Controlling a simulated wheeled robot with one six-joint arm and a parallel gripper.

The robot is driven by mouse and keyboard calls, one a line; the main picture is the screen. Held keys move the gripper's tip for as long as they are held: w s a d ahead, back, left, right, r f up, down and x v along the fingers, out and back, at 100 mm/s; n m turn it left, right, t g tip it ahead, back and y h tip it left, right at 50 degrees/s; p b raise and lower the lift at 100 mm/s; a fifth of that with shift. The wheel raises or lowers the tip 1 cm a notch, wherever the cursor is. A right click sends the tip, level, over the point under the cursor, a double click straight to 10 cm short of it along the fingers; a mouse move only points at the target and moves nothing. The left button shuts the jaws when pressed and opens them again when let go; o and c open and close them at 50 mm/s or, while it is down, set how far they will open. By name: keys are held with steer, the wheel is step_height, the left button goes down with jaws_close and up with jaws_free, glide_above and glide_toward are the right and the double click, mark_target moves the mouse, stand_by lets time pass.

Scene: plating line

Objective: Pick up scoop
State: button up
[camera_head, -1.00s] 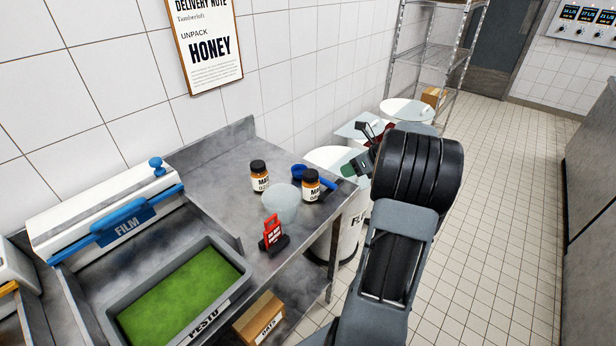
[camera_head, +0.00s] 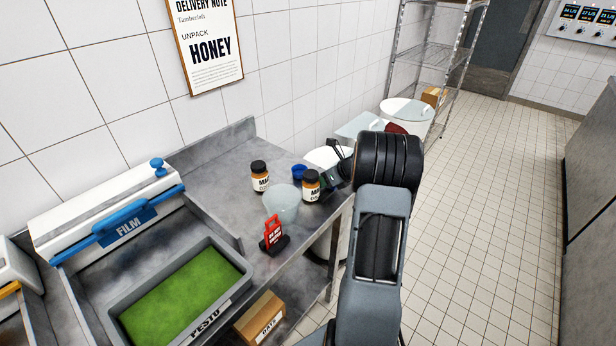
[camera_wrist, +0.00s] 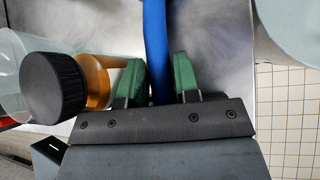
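The blue scoop (camera_head: 299,171) lies on the steel bench behind the right-hand jar; in the head view only its blue bowl shows, the rest hidden by the jar and my arm. In the wrist view its blue handle (camera_wrist: 155,45) runs down between the two green fingers of my gripper (camera_wrist: 160,82). The fingers are apart, with a gap on each side of the handle. In the head view my gripper (camera_head: 333,178) is at the bench's right end, partly hidden by my wrist, close to the jar.
A dark-capped jar (camera_head: 311,186) stands close beside my gripper; it also shows in the wrist view (camera_wrist: 52,88). Another jar (camera_head: 260,177), a clear tub (camera_head: 283,205) and a red tag stand (camera_head: 272,234) are on the bench (camera_head: 215,160). White bins stand beyond its right end.

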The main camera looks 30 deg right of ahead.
steer(key=shift+w+f, duration=0.15)
steer(key=shift+c, duration=0.2)
jaws_close()
